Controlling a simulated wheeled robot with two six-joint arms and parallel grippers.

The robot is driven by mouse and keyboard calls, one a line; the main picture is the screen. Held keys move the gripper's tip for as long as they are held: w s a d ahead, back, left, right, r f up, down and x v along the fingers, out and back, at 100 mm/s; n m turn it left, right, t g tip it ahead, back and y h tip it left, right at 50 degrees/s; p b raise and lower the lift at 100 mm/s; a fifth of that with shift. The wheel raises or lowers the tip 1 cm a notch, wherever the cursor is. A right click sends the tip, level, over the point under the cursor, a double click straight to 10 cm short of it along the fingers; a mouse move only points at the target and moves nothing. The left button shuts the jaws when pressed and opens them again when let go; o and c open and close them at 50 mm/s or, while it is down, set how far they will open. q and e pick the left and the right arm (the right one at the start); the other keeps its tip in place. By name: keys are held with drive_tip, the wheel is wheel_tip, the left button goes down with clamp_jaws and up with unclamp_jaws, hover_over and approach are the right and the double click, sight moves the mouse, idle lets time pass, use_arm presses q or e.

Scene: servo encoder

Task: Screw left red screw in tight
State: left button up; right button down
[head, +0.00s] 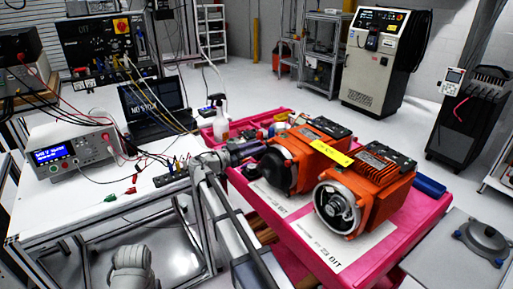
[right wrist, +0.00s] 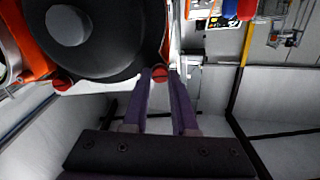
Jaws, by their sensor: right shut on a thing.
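The right gripper (head: 258,150) reaches in from the left at the black round end of the left orange motor (head: 318,150) in the head view. In the right wrist view the purple fingers of the right gripper (right wrist: 162,76) are closed around a red screw (right wrist: 160,73) at the rim of the dark round motor face (right wrist: 110,55). A second red screw (right wrist: 62,82) sits at the same rim, farther left and clear of the fingers. The screws are too small to make out in the head view. My left gripper is not in view.
A second orange motor (head: 365,190) stands close on the right on the pink cart (head: 385,255). A spray bottle (head: 220,118) is behind the gripper. A white table (head: 75,215) with a power supply (head: 75,152) and cables is on the left.

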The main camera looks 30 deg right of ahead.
idle(0.3)
drive_tip(key=c, duration=0.7)
unclamp_jaws()
drive_tip(key=shift+a, duration=0.1)
drive_tip(key=a, duration=0.7)
drive_tip(key=shift+s+a, duration=0.3)
drive_tip(key=s+a+f+n+y+p, duration=0.2)
drive_tip(key=s+a+f+n+y, duration=0.2)
drive_tip(key=s+a+n, duration=0.3)
drive_tip(key=s+a+f+n+g+y+p, duration=0.1)
drive_tip(key=s+a+f+n+y+p, duration=0.2)
drive_tip(key=s+a, duration=0.7)
drive_tip(key=s+a+f+n+y+p, duration=0.3)
drive_tip(key=s+a+f+n+y, duration=0.3)
drive_tip(key=s+a+n+y, duration=0.3)
drive_tip(key=shift+s+a+f+n+y, duration=0.15)
drive_tip(key=shift+a+n, duration=0.35)
drive_tip(key=shift+n, duration=0.5)
drive_tip(key=shift+s+a+f+n+y, duration=0.1)
drive_tip(key=shift+a+f+n+y, duration=0.3)
drive_tip(key=shift+n, duration=0.6)
